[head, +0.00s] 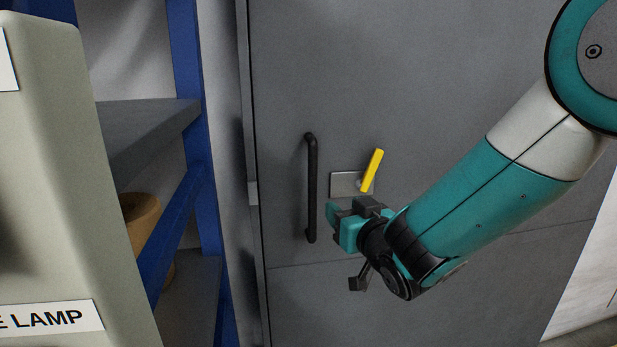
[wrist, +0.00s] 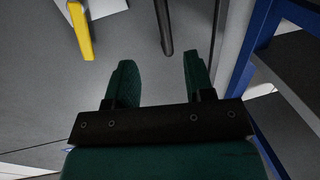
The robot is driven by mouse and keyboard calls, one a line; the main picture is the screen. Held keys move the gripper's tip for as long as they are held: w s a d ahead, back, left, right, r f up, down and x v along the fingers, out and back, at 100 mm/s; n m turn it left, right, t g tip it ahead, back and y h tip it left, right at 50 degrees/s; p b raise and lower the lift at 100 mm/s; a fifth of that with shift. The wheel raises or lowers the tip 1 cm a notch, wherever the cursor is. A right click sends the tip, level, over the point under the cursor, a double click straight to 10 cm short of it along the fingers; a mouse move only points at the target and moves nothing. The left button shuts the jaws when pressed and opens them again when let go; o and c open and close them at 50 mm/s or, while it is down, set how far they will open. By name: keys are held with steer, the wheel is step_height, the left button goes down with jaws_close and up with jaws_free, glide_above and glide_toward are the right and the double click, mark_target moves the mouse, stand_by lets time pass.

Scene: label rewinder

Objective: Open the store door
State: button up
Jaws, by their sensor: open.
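The grey store door (head: 430,90) fills the middle of the head view and looks closed. It carries a black vertical bar handle (head: 311,190) near its left edge. Right of the handle, a yellow lever (head: 373,170) sits tilted on a small pale plate (head: 342,184). My gripper (head: 339,222) is open, just right of the handle's lower part and below the lever. In the wrist view my two fingers (wrist: 157,62) are apart with nothing between them. The black handle (wrist: 165,25) shows beyond the gap, and the yellow lever (wrist: 81,32) is at upper left.
A blue-framed shelf (head: 185,80) with grey boards stands left of the door, holding a tan round object (head: 140,218). A pale machine housing (head: 60,170) with a label ending in "E LAMP" is at the near left. The door face around the handle is clear.

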mark_target(314, 182)
steer(key=p+x, duration=0.3)
steer(key=x, duration=0.5)
steer(key=p+x, duration=0.3)
steer(key=x, duration=0.6)
steer(key=shift+w+a+r, duration=0.1)
steer(key=shift+a+r, duration=0.15)
